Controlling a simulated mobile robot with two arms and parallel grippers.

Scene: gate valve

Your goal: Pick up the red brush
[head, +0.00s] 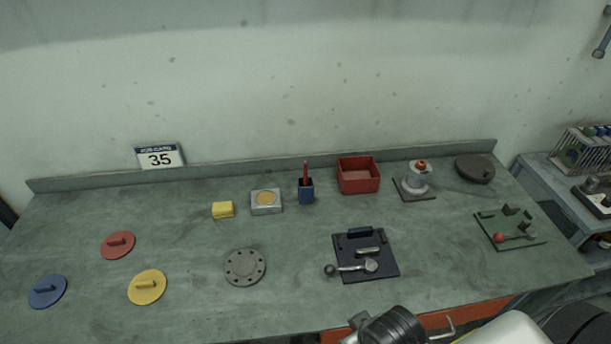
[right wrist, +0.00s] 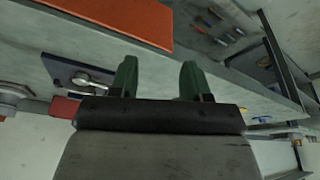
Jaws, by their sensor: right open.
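The red brush (head: 305,170) stands upright in a small blue holder (head: 306,191) near the back middle of the bench in the head view. Its red upper part sticks up; its lower end is hidden in the holder. My right gripper (right wrist: 157,80) shows in the right wrist view with two green fingers apart and nothing between them. It is below or beside the bench's front edge, well away from the brush. Part of my right arm (head: 390,326) shows at the bottom of the head view. My left gripper is not in view.
Left of the holder are a grey box with a tan disc (head: 266,201) and a yellow block (head: 223,210). Right of it is a red bin (head: 358,175). In front are a grey flange (head: 245,267) and a dark plate with a lever (head: 365,256). The bench between is clear.

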